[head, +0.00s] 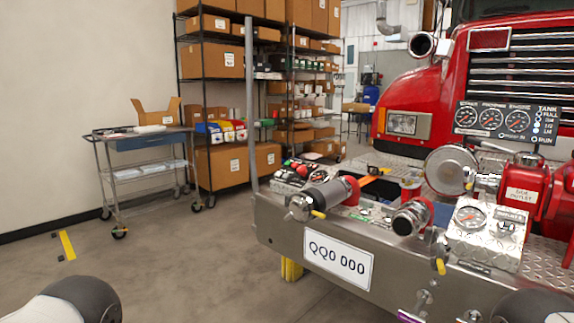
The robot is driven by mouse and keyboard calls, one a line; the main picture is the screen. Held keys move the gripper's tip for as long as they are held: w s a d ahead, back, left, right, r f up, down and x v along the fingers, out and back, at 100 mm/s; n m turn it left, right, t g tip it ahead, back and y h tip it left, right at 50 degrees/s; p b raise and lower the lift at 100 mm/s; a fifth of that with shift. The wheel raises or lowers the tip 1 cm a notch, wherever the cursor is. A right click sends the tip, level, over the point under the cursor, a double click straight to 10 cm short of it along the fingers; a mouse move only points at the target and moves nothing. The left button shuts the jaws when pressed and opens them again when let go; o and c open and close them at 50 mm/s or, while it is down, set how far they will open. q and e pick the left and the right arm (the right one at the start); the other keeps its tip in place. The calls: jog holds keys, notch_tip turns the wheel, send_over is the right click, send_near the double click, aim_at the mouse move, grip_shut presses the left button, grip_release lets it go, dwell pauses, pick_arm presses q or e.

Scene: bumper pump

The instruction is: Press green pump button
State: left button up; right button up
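A bumper pump is mounted on the front of a red fire truck, on a metal bumper (275,218). A gauge panel (492,121) with three dials and a column of tank level lights stands above the pump at the right. I cannot make out a green pump button for certain. Small green marks (374,214) show on the bumper deck, too small to identify. A silver box with one gauge (470,216) sits at the front right of the bumper. Neither of my grippers is in view. Only rounded links of my arms show at the bottom left and bottom right corners.
A wheeled cart (150,145) with an open carton stands at the left. Shelves with brown boxes (208,60) stand behind. A silver post (250,110) rises from the bumper's left end. Capped outlets (300,207) stick out over the bumper. The floor (180,260) at front left is clear.

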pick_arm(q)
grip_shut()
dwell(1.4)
